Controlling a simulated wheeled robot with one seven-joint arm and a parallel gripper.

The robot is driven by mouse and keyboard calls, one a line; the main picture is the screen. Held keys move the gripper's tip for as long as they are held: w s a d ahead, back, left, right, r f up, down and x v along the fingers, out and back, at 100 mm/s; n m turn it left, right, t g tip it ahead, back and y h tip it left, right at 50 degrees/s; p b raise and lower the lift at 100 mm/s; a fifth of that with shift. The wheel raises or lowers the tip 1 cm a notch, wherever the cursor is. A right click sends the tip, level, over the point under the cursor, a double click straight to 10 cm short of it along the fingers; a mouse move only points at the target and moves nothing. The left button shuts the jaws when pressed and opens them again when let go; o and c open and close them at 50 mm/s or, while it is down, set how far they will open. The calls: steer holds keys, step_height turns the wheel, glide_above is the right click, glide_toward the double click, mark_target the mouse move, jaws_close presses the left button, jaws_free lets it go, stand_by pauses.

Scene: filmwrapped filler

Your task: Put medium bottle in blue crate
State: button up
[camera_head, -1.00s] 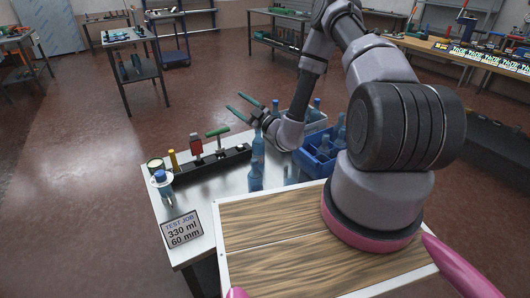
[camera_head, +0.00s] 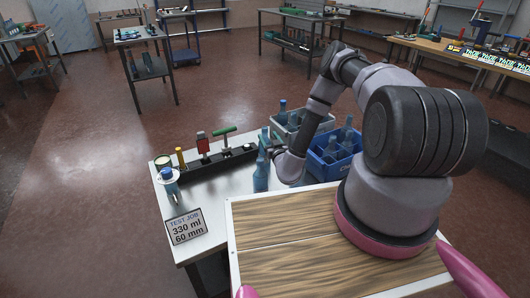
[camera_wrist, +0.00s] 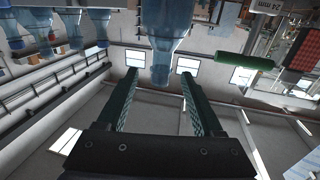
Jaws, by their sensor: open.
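Two blue translucent bottles stand upright on the white table, one in front (camera_head: 261,177) and one behind it (camera_head: 265,139). I cannot tell which is the medium one. My gripper (camera_head: 268,150) is low beside them, partly hidden by my wrist. In the wrist view my gripper (camera_wrist: 159,74) has its green fingers spread, and a blue bottle (camera_wrist: 164,40) appears upside down, in line with the gap. I cannot tell whether it lies between the fingertips or just beyond; no grip shows. The blue crate (camera_head: 326,174) stands right of my gripper and holds several bottles.
A grey crate (camera_head: 312,131) with bottles stands behind. A black rack (camera_head: 215,163) with a red tool and a green-handled tool runs along the table's left. A small blue-topped figure-like item (camera_head: 168,182) and a sign (camera_head: 186,227) reading 330 ml, 60 mm are at the left.

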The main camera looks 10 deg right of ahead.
mark_target(266, 134)
steer(key=w, duration=0.4)
steer(key=shift+w+a+f, duration=0.1)
steer(key=shift+w+a, duration=0.2)
steer(key=shift+a, duration=0.05)
steer(key=shift+c, duration=0.3)
jaws_close()
stand_by(0.8)
